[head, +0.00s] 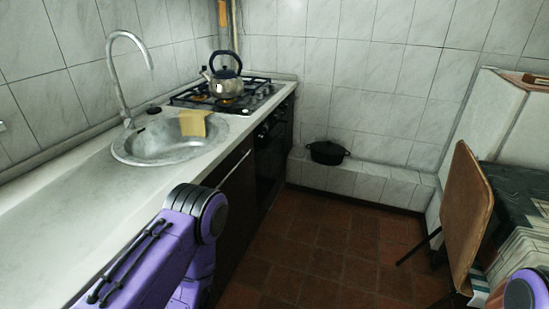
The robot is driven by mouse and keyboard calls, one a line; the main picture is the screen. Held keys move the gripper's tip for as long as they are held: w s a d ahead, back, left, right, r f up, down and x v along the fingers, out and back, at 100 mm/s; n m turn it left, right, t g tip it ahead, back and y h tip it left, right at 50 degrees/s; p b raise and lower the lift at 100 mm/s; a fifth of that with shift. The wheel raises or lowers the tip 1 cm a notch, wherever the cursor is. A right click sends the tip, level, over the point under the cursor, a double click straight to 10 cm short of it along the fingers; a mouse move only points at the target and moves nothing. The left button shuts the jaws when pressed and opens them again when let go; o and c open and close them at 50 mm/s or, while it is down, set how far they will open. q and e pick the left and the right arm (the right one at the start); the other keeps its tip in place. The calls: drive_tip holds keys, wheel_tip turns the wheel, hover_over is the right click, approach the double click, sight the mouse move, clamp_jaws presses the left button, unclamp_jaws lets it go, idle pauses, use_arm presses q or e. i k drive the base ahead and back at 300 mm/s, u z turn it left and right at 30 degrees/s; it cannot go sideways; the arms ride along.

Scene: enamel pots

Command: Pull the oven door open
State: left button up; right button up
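The black oven (272,150) is built in at the far end of the counter, under the gas stove (232,95). I see its front at a steep angle, so the door's handle and exact position are hard to make out. My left arm, purple with a dark joint, reaches in at the lower middle beside the counter, and its gripper is out of view. Only a small purple part of my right arm shows at the lower right corner, and its gripper is also out of view.
A kettle (223,77) stands on the stove. A sink (165,140) with a yellow cloth (195,123) is in the counter. A black pot (327,152) sits on a tiled ledge (365,178). A brown chair (466,215) stands at right. The tiled floor (325,245) between is clear.

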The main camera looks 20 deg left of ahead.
sight(271, 163)
drive_tip(key=i, duration=2.4)
drive_tip(key=u, duration=0.15)
